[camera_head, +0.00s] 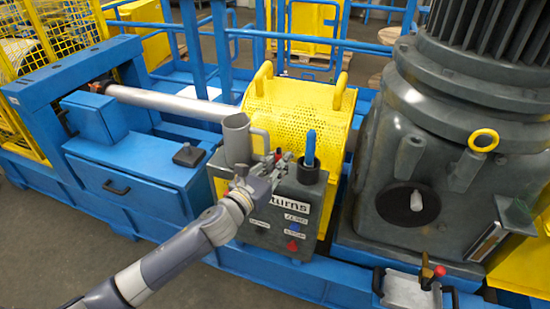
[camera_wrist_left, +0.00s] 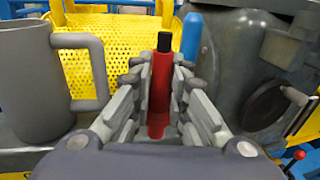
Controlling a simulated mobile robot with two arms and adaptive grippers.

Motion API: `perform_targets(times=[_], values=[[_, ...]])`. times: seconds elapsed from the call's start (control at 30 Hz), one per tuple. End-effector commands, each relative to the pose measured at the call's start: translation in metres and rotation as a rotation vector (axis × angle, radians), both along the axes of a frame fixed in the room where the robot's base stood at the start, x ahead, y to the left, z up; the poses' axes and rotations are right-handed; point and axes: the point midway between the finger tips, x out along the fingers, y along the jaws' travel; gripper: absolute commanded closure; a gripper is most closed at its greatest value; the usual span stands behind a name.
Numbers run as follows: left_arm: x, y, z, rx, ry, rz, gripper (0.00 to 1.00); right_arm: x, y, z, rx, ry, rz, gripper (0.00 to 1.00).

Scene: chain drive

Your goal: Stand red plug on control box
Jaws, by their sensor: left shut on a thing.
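The red plug (camera_wrist_left: 160,85), with a black tip, is between the fingers of my left gripper (camera_wrist_left: 158,95) in the left wrist view. My left gripper is shut on it. In the head view my left gripper (camera_head: 272,168) is over the top of the grey control box (camera_head: 268,232), and only a little of the plug (camera_head: 278,155) shows. Whether the plug touches the box top is hidden by the fingers. My right gripper is not in view.
A grey mug (camera_head: 237,140) stands on the box top left of my gripper. A blue peg (camera_head: 310,146) stands upright to its right. A yellow perforated guard (camera_head: 305,108) is behind. A large grey motor housing (camera_head: 440,120) is at the right.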

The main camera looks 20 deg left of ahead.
Motion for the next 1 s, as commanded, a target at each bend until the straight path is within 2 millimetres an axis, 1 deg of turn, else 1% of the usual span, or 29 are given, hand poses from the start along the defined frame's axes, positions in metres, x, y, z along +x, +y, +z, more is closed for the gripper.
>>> perform_targets(times=[0.03,0.13,0.23,0.33,0.47,0.6,0.73,1.0], values=[[0.011,0.005,0.002,0.0,-0.003,0.003,1.0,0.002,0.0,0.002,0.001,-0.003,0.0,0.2],[0.03,0.011,0.0,-0.002,-0.003,0.002,1.0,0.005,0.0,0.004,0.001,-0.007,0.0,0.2],[0.043,0.017,-0.002,-0.001,-0.002,0.001,1.0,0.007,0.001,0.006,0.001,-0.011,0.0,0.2],[0.052,0.02,-0.004,-0.001,-0.002,0.001,1.0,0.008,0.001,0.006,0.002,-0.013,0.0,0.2],[0.055,0.021,-0.008,-0.002,0.001,0.0,1.0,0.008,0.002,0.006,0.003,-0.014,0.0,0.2],[0.055,0.02,-0.028,-0.005,0.004,0.001,1.0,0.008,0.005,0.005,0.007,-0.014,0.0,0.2],[0.055,0.021,-0.039,-0.003,0.001,0.0,1.0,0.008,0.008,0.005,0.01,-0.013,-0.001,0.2],[0.055,0.021,-0.041,0.0,-0.001,0.0,1.0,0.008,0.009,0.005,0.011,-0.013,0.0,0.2]])
